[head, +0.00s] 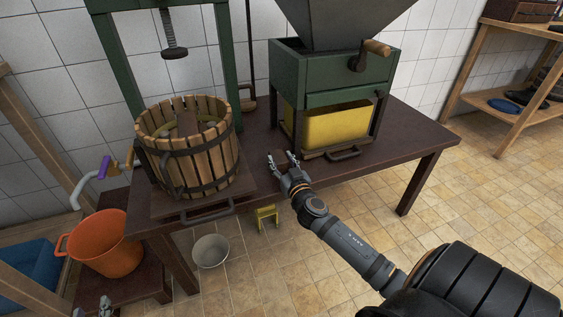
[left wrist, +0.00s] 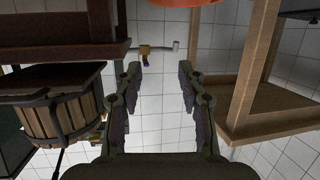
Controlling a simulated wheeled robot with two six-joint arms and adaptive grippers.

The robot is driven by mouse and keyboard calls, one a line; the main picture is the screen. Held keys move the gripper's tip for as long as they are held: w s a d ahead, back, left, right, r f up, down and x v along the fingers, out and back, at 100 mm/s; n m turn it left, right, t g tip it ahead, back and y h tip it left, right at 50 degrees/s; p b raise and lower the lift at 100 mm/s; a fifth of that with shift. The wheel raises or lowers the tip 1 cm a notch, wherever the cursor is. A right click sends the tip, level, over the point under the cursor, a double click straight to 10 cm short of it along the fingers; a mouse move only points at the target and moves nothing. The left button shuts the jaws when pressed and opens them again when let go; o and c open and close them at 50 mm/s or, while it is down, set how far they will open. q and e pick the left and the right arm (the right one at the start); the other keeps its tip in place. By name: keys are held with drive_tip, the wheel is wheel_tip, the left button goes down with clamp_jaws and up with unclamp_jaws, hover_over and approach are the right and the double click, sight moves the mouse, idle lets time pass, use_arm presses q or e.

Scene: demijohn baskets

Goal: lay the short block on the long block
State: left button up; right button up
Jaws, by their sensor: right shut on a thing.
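A brown block (head: 187,122) lies in the top of the slatted basket (head: 187,165) at left in the head view; I cannot tell whether it is the long or the short one. My right gripper (head: 281,157) is over the table's front part, right of the basket. Its fingers stand apart around something dark, hard to make out against the tabletop. My left gripper (head: 91,308) shows only its tips at the bottom left, far from the basket. In the left wrist view its fingers (left wrist: 161,88) are wide apart with nothing between them.
The basket stands under a green press frame (head: 235,75) with a screw above. A green crusher (head: 330,75) with a yellow bin (head: 335,125) stands on the table (head: 410,150). An orange bucket (head: 103,240) stands on a low shelf, a pale bucket (head: 211,251) on the floor.

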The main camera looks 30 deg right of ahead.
use_arm(q)
drive_tip(key=shift+w+r, duration=0.2)
drive_tip(key=shift+r, duration=0.25)
drive_tip(key=shift+w+r+t, duration=0.1)
drive_tip(key=shift+r+t, duration=0.25)
drive_tip(key=shift+t, duration=0.05)
use_arm(e)
drive_tip(key=o, duration=1.2)
